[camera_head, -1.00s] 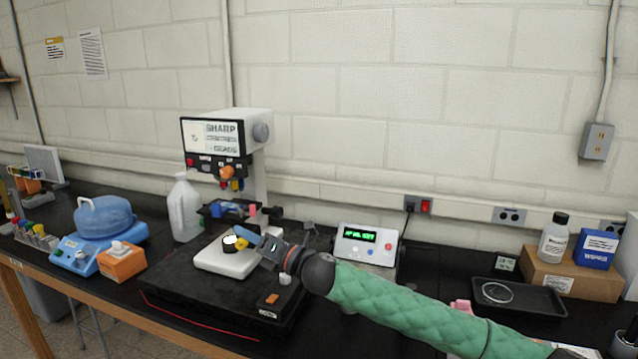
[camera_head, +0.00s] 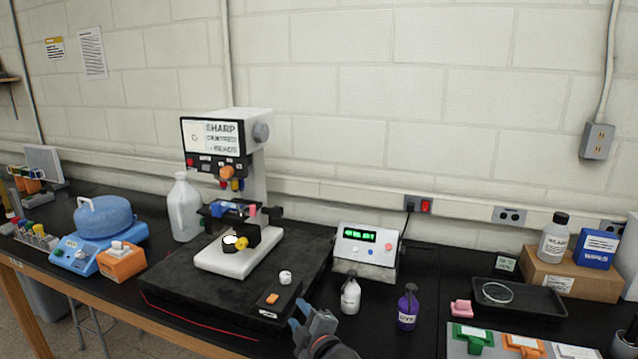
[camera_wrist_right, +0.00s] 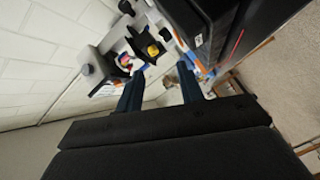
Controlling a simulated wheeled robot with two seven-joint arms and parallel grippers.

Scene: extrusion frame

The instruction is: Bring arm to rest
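My right gripper (camera_head: 300,318) is at the bottom middle of the head view, at the front right of the black instrument slab (camera_head: 180,282). Only its blue-tipped fingers and wrist show there. In the right wrist view its two blue fingers (camera_wrist_right: 159,88) stand apart with nothing between them. The microscope-like instrument (camera_head: 228,130), labelled SHARP, stands on the slab with a white base and a yellow knob. The gripper is apart from it. My left gripper is not in view.
A white bottle (camera_head: 350,295) and a purple bottle (camera_head: 407,308) stand just right of the gripper. Behind them is a display box (camera_head: 368,250) with green digits. A black tray (camera_head: 530,300) and coloured holders (camera_head: 472,338) lie further right.

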